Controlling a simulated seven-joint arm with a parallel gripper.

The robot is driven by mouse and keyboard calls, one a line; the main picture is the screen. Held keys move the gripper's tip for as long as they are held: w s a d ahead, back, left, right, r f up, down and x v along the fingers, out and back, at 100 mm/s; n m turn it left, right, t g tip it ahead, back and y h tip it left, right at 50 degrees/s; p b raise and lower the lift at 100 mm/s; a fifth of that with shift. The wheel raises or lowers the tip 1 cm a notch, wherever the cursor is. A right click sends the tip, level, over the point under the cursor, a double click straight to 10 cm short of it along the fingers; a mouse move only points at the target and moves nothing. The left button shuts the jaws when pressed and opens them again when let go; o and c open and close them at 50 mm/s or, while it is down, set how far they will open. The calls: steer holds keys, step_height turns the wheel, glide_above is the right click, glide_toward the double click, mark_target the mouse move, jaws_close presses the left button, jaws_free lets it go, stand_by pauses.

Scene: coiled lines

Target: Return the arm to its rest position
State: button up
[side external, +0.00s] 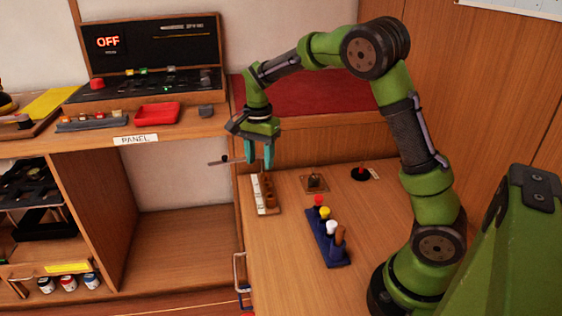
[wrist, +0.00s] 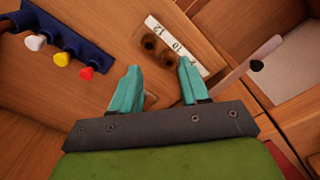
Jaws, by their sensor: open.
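My green arm arches over the wooden table, and my gripper (side external: 258,153) hangs above the table's left part, pointing down. Its teal fingers are apart with nothing held between them. In the wrist view my gripper (wrist: 155,85) shows both fingers spread, over a wooden block with round holes (wrist: 151,44) and a white numbered strip (wrist: 178,45). The same holed block (side external: 268,192) stands on the table just below the fingers in the side view. I cannot tell the exact height of the fingertips above it.
A blue rack (side external: 322,247) holds several tools with red, yellow, white and brown tops. Behind it are a small dark fixture (side external: 314,183) and a round black base (side external: 361,174). A panel shelf (side external: 190,130) with an open case (side external: 150,60) stands at left.

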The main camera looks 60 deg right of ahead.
steer(key=s+a+r+n+t+y, duration=0.1)
steer(key=s+a+r+n+t, duration=0.2)
steer(key=s, duration=0.7)
steer(key=s+a+r+n+t+y, duration=0.1)
steer(key=s+a+r+n+t, duration=0.3)
steer(key=s+a+r+n, duration=0.3)
steer(key=s+a+n, duration=0.1)
steer(key=s+n, duration=0.1)
steer(key=shift+s, duration=0.35)
